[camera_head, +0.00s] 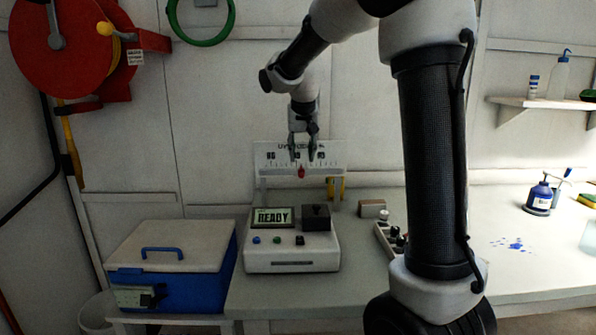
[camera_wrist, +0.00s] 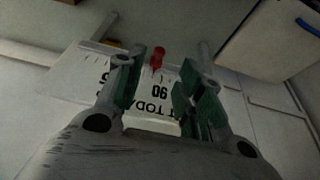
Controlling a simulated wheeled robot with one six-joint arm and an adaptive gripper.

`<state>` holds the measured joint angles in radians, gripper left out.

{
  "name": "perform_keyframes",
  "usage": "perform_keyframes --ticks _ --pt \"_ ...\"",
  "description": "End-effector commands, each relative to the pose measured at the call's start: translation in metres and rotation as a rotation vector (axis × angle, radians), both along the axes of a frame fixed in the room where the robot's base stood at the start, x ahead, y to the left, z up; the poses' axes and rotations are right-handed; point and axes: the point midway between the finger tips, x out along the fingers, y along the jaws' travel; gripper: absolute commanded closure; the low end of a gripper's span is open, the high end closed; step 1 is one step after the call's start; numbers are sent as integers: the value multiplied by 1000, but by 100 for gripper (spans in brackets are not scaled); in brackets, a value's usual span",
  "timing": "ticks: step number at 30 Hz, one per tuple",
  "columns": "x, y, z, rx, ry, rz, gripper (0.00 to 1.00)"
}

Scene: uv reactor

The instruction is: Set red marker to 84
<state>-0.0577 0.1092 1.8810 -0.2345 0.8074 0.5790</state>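In the wrist view the red marker (camera_wrist: 157,57) shows between the tips of my gripper's two fingers, near the printed 90. My gripper (camera_head: 302,157) points down in front of the board, just above the marker, and covers part of the scale. Its fingers are apart, with gaps visible on both sides of the marker. I cannot read the marker's exact value.
Below the board stands a white device (camera_head: 290,259) with a READY screen (camera_head: 272,217), small buttons and a black block (camera_head: 317,217). A blue cooler (camera_head: 172,258) with a white lid stands to the left. A blue bottle (camera_head: 538,198) stands on the bench at right.

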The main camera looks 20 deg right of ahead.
Motion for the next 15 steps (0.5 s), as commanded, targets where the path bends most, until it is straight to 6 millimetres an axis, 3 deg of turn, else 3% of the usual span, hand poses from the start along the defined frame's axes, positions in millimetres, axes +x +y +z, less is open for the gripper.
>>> perform_keyframes --ticks 15 --pt "24 -10 -65 3 2 -9 63"
